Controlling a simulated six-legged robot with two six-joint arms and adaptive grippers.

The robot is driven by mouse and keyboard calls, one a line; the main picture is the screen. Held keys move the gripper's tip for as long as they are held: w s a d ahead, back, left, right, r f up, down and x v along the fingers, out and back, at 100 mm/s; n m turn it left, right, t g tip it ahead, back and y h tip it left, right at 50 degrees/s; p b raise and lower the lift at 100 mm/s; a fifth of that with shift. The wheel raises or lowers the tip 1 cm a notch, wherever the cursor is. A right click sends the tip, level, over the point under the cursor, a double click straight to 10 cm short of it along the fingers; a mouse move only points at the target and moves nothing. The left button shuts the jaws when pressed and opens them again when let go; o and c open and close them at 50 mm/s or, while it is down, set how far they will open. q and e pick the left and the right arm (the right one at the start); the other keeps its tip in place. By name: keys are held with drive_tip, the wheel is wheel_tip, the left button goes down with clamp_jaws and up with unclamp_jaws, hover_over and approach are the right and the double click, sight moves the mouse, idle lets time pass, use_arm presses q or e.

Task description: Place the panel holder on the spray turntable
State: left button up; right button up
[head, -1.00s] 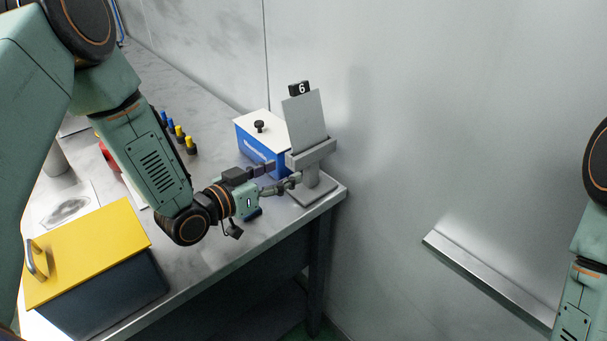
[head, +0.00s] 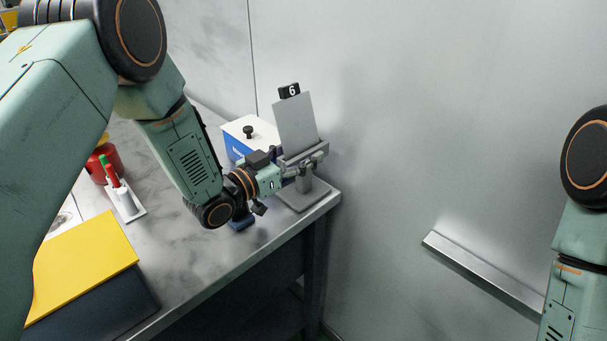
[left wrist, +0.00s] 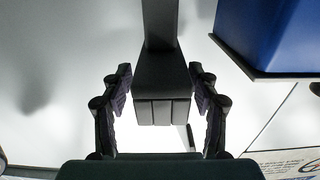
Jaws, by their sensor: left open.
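The panel holder (head: 305,194) is a grey stand with a square base, a post and a clamp block on top. It stands upright on the table's far right corner. It carries a flat grey panel (head: 296,121) with a black "6" tag (head: 289,91) above. My left gripper (head: 308,168) is open at the post, just below the clamp block. In the left wrist view, the fingers of the gripper (left wrist: 160,82) lie on either side of the holder's dark body (left wrist: 162,85), with small gaps. My right gripper is out of view. I cannot make out a spray turntable.
A blue box with a white lid (head: 249,132) stands close behind the holder. A yellow-lidded dark box (head: 85,265) is at the table's front left. A metal ledge (head: 484,270) runs along the right wall.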

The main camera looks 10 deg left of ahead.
use_arm(q)
drive_tip(key=shift+w+d+f, duration=0.1)
drive_tip(key=shift+w+d, duration=0.2)
drive_tip(key=shift+w, duration=0.3)
drive_tip(key=shift+c, duration=0.4)
clamp_jaws()
